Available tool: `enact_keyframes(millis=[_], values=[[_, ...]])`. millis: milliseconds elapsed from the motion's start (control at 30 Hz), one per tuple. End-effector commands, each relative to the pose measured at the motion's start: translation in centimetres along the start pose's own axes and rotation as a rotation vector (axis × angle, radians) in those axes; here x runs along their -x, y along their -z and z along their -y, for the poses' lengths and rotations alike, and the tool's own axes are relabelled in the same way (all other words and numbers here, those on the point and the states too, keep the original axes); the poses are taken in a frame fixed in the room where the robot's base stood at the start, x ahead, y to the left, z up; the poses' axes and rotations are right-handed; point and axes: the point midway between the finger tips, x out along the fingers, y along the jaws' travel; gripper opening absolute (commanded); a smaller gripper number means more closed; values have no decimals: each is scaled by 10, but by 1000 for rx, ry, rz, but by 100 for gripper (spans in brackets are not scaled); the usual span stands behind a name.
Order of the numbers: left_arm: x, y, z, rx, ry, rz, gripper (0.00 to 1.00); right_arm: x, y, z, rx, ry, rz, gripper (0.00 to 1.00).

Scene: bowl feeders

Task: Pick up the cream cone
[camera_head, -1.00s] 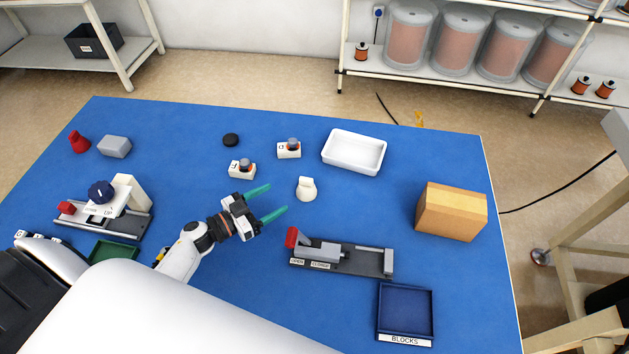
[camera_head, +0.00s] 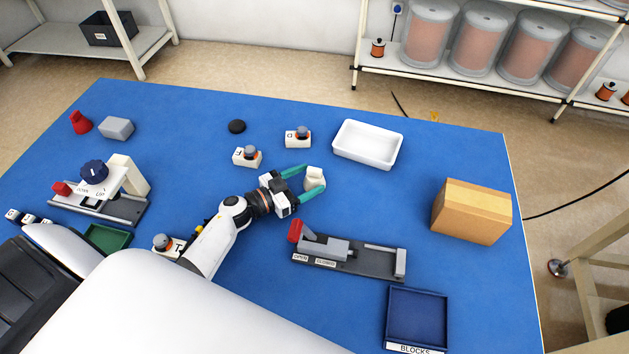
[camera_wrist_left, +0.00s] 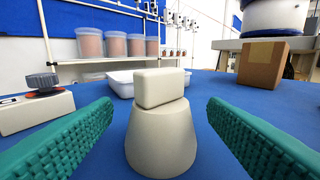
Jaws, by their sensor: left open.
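The cream cone (camera_head: 314,179) stands on the blue table, a tapered body with a rounded block-like top. My left gripper (camera_head: 309,180) is open, with its green fingers on either side of the cone in the head view. In the left wrist view the cone (camera_wrist_left: 161,135) stands centred between the two green fingers (camera_wrist_left: 156,138), with visible gaps to both. My right gripper is not in view.
A white tray (camera_head: 345,153) lies beyond the cone, and a cardboard box (camera_head: 471,212) stands to the right. A toggle clamp fixture (camera_head: 350,257) and a blue blocks tray (camera_head: 416,318) are nearer. Two white switch blocks (camera_head: 243,159) (camera_head: 294,141) lie at the back left.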

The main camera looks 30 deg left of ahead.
Motion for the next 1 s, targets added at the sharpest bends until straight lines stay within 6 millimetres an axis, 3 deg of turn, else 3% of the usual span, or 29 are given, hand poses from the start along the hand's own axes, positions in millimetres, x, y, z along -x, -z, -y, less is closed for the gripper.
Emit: enact_keyframes(millis=[233,567,867,1000], values=[[-38,-2,0,-1,0,4,68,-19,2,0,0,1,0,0],[-45,-4,0,0,0,1,68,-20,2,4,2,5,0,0],[-45,-4,0,0,0,1,20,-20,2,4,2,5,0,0],[-45,-4,0,0,0,1,20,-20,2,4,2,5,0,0]])
